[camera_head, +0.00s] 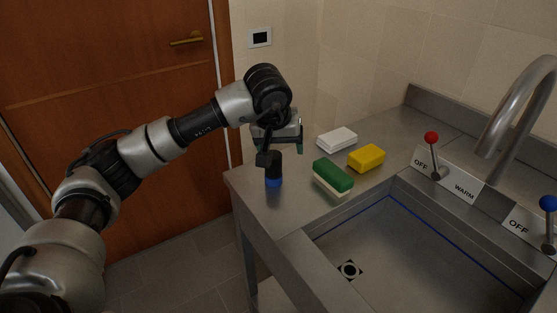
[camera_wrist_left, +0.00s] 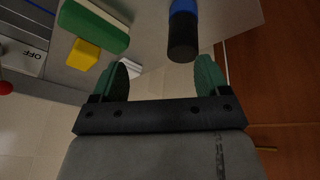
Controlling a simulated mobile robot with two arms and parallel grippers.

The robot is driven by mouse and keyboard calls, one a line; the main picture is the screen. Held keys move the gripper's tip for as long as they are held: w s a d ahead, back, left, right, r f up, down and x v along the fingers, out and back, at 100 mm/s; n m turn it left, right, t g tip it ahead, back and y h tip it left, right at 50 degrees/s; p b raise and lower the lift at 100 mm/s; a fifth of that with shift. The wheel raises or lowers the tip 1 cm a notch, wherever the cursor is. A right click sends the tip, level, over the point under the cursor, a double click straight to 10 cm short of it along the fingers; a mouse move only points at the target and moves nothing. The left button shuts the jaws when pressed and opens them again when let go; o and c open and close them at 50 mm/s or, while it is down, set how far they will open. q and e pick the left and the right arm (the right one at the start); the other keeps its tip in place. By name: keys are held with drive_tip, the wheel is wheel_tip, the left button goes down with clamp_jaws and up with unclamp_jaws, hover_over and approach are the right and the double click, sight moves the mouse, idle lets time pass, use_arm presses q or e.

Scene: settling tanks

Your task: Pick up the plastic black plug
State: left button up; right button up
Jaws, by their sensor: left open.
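The black plug (camera_head: 274,173) stands upright on the near left part of the metal counter, with a blue band at its base. In the left wrist view the plug (camera_wrist_left: 184,38) appears as a black cylinder with a blue end, beyond the fingertips and towards the right finger. My left gripper (camera_head: 279,148) is above the plug in the head view and partly hides its top. The left wrist view shows the gripper (camera_wrist_left: 163,82) open, with two green-padded fingers apart and nothing between them. My right gripper is not in view.
A green and cream sponge (camera_head: 333,177), a yellow block (camera_head: 366,158) and a white block (camera_head: 337,139) lie right of the plug. The sink basin (camera_head: 400,250) is at front right, beside red (camera_head: 432,138) and blue (camera_head: 548,204) levers. A wooden door (camera_head: 110,60) stands behind left.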

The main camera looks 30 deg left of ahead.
sight(274, 160)
use_arm(q)
drive_tip(key=shift+y, duration=0.7)
drive_tip(key=w+a+f, duration=0.2)
drive_tip(key=a, duration=0.1)
drive_tip(key=shift+a+f, duration=0.2)
drive_tip(key=shift+f, duration=0.2)
drive_tip(key=shift+p+x, duration=0.85)
drive_tip(key=shift+x, duration=2.2)
drive_tip(key=shift+s+d, duration=0.1)
drive_tip(key=shift+d, duration=0.05)
drive_tip(key=c, duration=1)
